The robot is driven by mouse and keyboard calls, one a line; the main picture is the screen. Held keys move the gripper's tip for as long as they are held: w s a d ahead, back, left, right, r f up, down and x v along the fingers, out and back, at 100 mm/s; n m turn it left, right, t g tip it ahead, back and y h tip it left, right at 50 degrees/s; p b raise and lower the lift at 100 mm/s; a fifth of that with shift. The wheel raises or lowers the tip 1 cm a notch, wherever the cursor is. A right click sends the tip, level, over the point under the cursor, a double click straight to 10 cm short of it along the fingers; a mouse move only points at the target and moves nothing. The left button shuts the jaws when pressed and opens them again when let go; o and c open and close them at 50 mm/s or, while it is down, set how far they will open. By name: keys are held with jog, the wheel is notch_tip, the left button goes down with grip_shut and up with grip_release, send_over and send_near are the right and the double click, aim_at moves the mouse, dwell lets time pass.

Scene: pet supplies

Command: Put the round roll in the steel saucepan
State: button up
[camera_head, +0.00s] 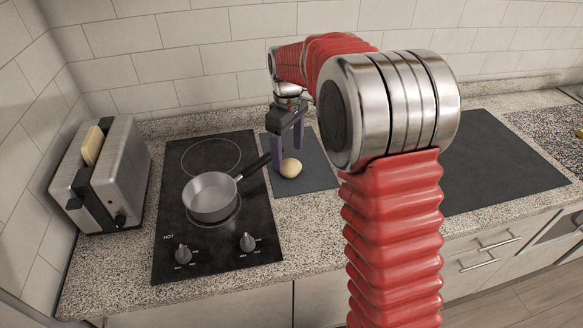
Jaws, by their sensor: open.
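The round roll (291,168) is small and pale tan. It sits on a dark grey mat (315,178), right of the cooktop. The steel saucepan (210,197) stands upright on the front part of the black cooktop, its dark handle pointing back and right toward my gripper. The inside I can see of it looks empty. My gripper (287,157) points down with its purple fingers open, right at the roll. One finger is left of the roll and the other is behind or above it; whether they touch it I cannot tell.
A steel toaster (104,180) with a bread slice (93,146) stands at the left end of the counter. The cooktop (168,240) has two knobs in front. A large dark mat (490,165) lies bare at the right. Tiled walls close the back and left.

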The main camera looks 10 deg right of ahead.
aim_at(290, 161)
jog(key=shift+d+f, duration=0.15)
jog(key=shift+f, duration=1.15)
jog(key=shift+d+f, duration=0.15)
jog(key=shift+f, duration=1.15)
jog(key=shift+c, duration=0.6)
jog(key=c, duration=1.1)
jog(key=shift+r, duration=0.2)
